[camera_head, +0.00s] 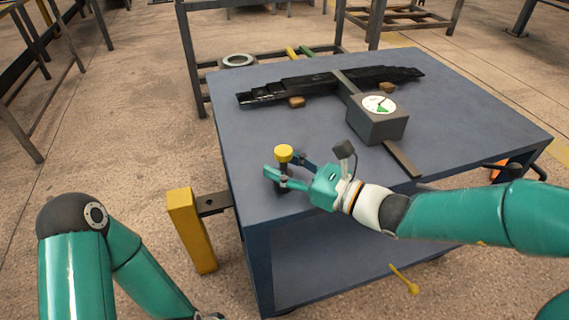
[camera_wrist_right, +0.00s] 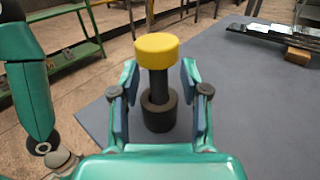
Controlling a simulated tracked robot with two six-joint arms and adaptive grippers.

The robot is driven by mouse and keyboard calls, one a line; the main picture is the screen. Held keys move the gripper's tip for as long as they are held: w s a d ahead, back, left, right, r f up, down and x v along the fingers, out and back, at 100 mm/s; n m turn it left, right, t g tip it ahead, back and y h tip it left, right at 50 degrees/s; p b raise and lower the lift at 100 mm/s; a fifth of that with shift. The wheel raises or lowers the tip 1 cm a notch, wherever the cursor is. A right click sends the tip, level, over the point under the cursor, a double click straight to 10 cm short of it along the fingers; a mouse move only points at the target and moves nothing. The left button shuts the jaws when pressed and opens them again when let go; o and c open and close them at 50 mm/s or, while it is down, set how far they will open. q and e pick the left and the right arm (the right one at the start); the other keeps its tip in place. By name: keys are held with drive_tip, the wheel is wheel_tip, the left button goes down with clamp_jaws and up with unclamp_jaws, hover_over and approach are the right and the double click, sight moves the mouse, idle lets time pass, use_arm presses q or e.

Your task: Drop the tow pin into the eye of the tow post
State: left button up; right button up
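The tow pin (camera_head: 283,154) has a yellow head and a dark shaft, and stands upright in a black round holder on the blue table's near left part. In the right wrist view the tow pin (camera_wrist_right: 158,55) stands between the fingers, with a gap on each side. My right gripper (camera_head: 276,178) is open around the shaft below the head. It also shows in the wrist view (camera_wrist_right: 160,95). The yellow tow post (camera_head: 192,232) stands left of the table. Its dark plate with the eye (camera_head: 213,203) reaches toward the table edge.
On the blue table (camera_head: 480,115) a black stack of leaf springs (camera_head: 330,84) rests on wooden blocks. A grey box with a dial (camera_head: 378,118) sits on a bar across it. A yellow rod (camera_head: 404,277) shows below the table's near edge.

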clamp_jaws()
